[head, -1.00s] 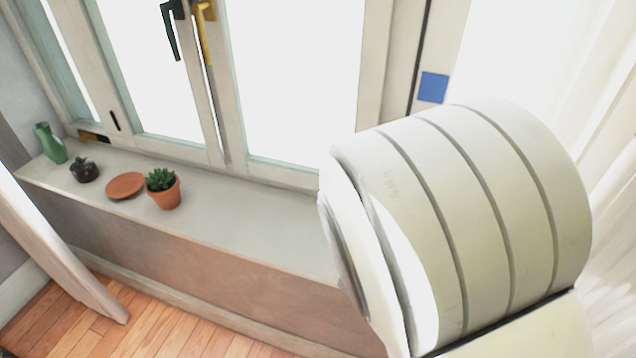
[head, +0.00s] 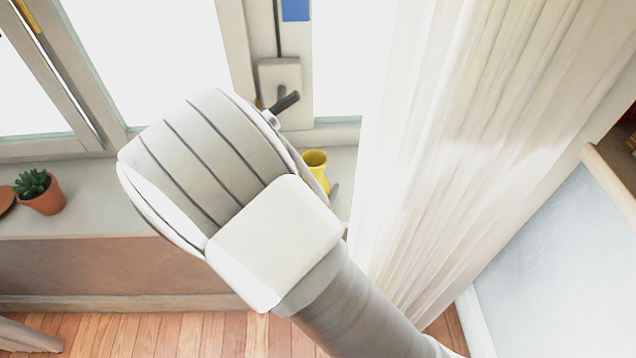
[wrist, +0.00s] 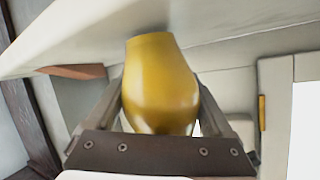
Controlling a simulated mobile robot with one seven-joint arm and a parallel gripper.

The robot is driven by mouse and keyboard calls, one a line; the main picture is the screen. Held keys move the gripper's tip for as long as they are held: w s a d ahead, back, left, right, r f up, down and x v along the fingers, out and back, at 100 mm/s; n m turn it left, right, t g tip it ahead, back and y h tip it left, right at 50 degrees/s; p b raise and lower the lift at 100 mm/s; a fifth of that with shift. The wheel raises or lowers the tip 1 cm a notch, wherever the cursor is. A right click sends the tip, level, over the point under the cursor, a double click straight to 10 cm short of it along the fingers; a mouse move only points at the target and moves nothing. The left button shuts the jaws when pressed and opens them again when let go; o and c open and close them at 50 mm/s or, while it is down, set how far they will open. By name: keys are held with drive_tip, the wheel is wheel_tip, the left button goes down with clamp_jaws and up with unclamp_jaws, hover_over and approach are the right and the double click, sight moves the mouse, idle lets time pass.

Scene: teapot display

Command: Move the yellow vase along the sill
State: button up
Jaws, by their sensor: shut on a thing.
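The yellow vase (head: 316,163) is at the right end of the pale window sill (head: 105,212), just left of the curtain. In the head view only its rim and part of its body show; my arm hides the rest. In the wrist view the glossy yellow vase (wrist: 160,85) fills the space between the two fingers of my gripper (wrist: 162,100), which is shut on it. One end of the vase is close to a pale surface; I cannot tell whether it touches.
A small potted succulent (head: 43,193) stands on the sill at the far left, beside the edge of a terracotta saucer (head: 6,199). The sill between the plant and my arm is clear. A window handle (head: 286,102) juts out above the vase. A white curtain (head: 465,130) hangs at the right.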

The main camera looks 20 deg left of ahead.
drive_tip(key=shift+f, duration=0.1)
drive_tip(key=shift+f, duration=0.15)
drive_tip(key=o, duration=1.5)
drive_tip(key=shift+r, duration=0.3)
drive_tip(key=v, duration=0.6)
drive_tip(key=p+v, duration=0.1)
drive_tip(key=v, duration=0.5)
drive_tip(key=shift+f, duration=0.25)
drive_tip(key=shift+s, duration=0.2)
